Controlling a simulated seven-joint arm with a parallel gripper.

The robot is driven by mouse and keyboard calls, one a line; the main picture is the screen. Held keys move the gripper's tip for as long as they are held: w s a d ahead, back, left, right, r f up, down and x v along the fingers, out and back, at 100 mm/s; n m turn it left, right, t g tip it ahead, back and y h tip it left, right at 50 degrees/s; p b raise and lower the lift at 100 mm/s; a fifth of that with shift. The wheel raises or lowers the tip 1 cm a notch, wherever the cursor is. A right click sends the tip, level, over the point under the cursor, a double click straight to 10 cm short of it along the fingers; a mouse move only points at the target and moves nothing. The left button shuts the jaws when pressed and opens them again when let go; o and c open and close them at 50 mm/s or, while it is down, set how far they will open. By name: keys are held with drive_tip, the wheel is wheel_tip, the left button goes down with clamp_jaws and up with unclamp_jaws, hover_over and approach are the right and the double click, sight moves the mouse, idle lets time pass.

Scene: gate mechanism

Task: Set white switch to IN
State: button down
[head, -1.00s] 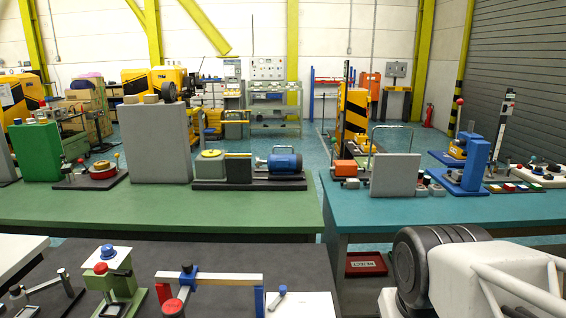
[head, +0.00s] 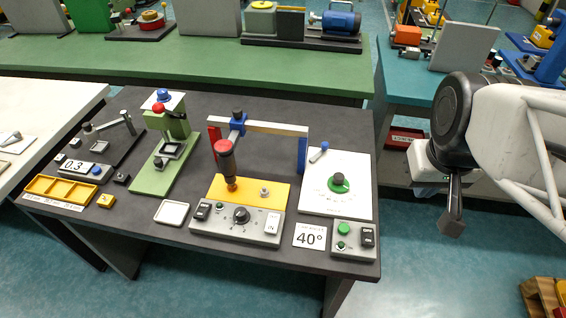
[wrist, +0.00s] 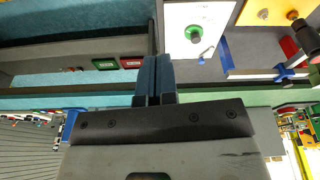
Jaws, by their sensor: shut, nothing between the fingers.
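A small white rocker switch (head: 271,222) sits at the right end of a grey control box (head: 235,229), at the front of the dark workbench. Its setting and lettering are too small to read. The box also carries a black knob (head: 241,215) and a black switch (head: 203,211). My gripper (head: 452,226) hangs beyond the bench's right edge, well to the right of the white switch and apart from everything. In the wrist view its blue-grey fingers (wrist: 155,77) are together and empty. The white switch is not visible in the wrist view.
A 40° card (head: 309,237), a second grey box (head: 353,240) and a white dial board (head: 343,195) lie between the white switch and my gripper.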

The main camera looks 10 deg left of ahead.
drive_tip(key=w+a+f+n+g, duration=0.1)
drive_tip(key=w+a+f+n, duration=0.2)
drive_tip(key=a, duration=0.4)
drive_tip(key=w+a+f+n, duration=0.2)
drive_tip(key=w+a+n, duration=0.1)
drive_tip(key=a+n, duration=0.3)
drive_tip(key=n+g, duration=0.1)
drive_tip(key=n, duration=0.7)
hover_over(271, 222)
drive_tip(key=w, duration=0.1)
wheel_tip(271, 222, down, 7)
drive_tip(key=shift+w+f, duration=0.1)
drive_tip(key=shift+w, duration=0.1)
drive_tip(key=shift+f, duration=0.1)
wheel_tip(271, 222, down, 14)
drive_tip(key=shift+r, duration=0.1)
drive_tip(key=shift+w+f+g, duration=0.1)
drive_tip(key=shift+f+g, duration=0.1)
drive_tip(key=shift+g, duration=0.2)
drive_tip(key=shift+s+r, duration=0.1)
drive_tip(key=shift+s, duration=0.1)
drive_tip(key=shift+s+r, duration=0.3)
drive_tip(key=shift+s, duration=0.25)
